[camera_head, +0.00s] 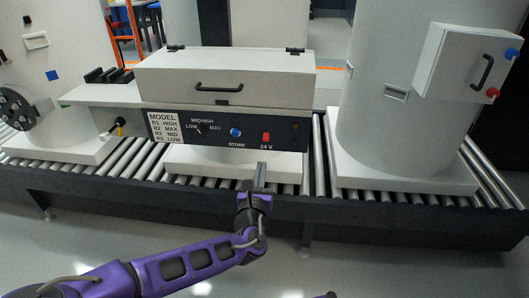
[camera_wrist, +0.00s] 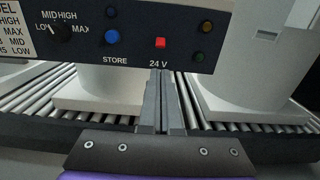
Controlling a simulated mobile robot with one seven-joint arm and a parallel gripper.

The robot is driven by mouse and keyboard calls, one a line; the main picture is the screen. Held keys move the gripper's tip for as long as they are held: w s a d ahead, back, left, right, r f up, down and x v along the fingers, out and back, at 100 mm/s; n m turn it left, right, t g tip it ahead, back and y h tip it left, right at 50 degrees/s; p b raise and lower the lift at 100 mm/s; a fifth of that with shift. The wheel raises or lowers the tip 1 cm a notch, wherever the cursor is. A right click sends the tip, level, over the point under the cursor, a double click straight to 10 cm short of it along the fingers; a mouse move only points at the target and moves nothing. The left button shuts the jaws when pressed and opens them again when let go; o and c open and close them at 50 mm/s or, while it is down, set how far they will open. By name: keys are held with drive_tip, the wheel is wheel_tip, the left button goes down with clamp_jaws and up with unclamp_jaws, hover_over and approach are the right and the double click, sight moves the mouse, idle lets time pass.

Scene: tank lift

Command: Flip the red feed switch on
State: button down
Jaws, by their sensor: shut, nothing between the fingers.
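The red switch (camera_head: 266,137) sits on the dark front panel (camera_head: 180,131) of a white box, above the label "24 V". In the wrist view the red switch (camera_wrist: 160,43) is just above and in line with the fingertips. My gripper (camera_head: 260,168) is shut and empty, below the switch in the head view. In the wrist view my gripper (camera_wrist: 161,75) has its fingers together, pointing at the panel's lower edge near "24 V". I cannot tell whether the fingertips touch the panel. The switch's on or off position is not clear.
A blue button (camera_head: 235,133) marked "STORE" and a mode dial (camera_head: 200,128) are left of the switch. Small round lamps (camera_wrist: 206,27) are right of it. A large white tank (camera_head: 385,110) stands at right on the roller conveyor (camera_head: 318,160).

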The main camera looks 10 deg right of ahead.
sight(266, 137)
drive_tip(key=shift+f, duration=0.15)
drive_tip(key=shift+w, duration=0.1)
drive_tip(key=x, duration=0.9)
drive_tip(key=shift+w+d+b, duration=0.2)
drive_tip(key=shift+w+b, duration=0.1)
drive_tip(key=shift+w, duration=0.05)
drive_tip(key=shift+r+p, duration=0.3)
drive_tip(key=shift+p, duration=0.35)
drive_tip(key=shift+s+f+g, duration=0.1)
drive_tip(key=shift+g, duration=0.2)
